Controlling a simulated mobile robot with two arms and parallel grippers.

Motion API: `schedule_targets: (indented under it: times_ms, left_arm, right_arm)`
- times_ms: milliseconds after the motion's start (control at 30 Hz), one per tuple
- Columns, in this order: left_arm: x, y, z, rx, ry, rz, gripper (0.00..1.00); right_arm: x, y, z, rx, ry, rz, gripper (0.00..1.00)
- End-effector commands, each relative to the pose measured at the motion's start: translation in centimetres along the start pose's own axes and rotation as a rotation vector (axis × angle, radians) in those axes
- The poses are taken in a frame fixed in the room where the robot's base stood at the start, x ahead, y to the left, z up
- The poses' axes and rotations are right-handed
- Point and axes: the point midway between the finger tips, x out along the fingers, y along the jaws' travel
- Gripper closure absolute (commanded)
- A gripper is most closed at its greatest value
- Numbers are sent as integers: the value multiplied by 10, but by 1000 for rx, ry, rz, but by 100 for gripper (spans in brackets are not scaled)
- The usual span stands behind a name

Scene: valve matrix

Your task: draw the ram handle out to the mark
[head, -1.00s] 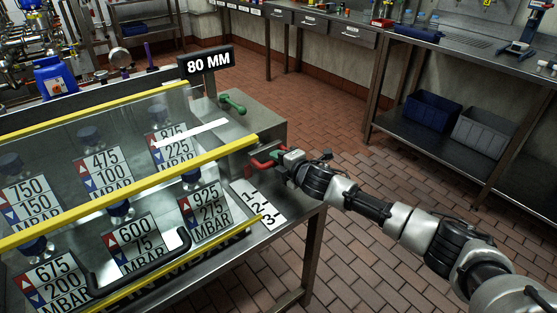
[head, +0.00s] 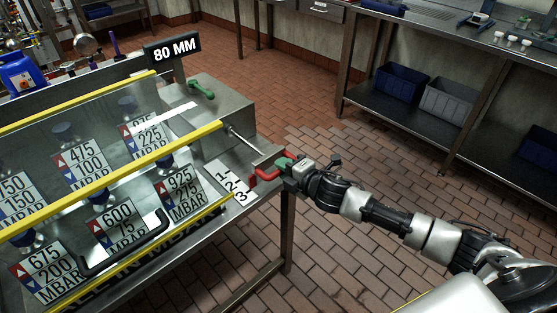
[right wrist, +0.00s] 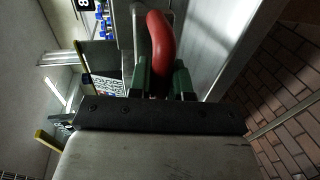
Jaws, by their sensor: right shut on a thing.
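The red ram handle (head: 266,175) stands out from the end of the steel box (head: 228,92), with a bare metal rod (head: 244,138) showing between them. My right gripper (head: 284,164) is shut on the handle, coming from the right. In the right wrist view the red handle (right wrist: 160,38) curves up between the green fingers of my right gripper (right wrist: 161,75). A black sign (head: 172,50) reads 80 MM. I cannot make out a mark on the rod. My left gripper is not in view.
A clear guard with yellow rails (head: 120,167) covers number plates on the bench. A card (head: 233,184) numbered 1, 2, 3 lies below the rod. A green handle (head: 202,88) sits on the box. Tiled floor is open at right, before a shelf with bins (head: 448,102).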

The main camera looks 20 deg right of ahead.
Motion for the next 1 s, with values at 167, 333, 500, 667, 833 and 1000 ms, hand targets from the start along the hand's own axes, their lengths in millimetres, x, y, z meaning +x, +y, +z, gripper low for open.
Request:
schedule_targets:
  times_ms: [167,333,500,667,833,1000]
  left_arm:
    - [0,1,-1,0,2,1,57]
    - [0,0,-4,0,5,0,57]
    - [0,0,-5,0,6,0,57]
    - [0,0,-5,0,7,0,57]
    - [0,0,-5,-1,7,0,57]
    - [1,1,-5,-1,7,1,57]
  right_arm:
    - [-2,-1,0,0,-1,-1,100]
    - [-2,-1,0,0,-1,-1,100]
    - [-1,0,0,0,-1,0,63]
    - [-1,0,0,0,-1,1,57]
    - [-2,0,0,1,0,1,57]
    - [-19,-1,1,1,0,-1,57]
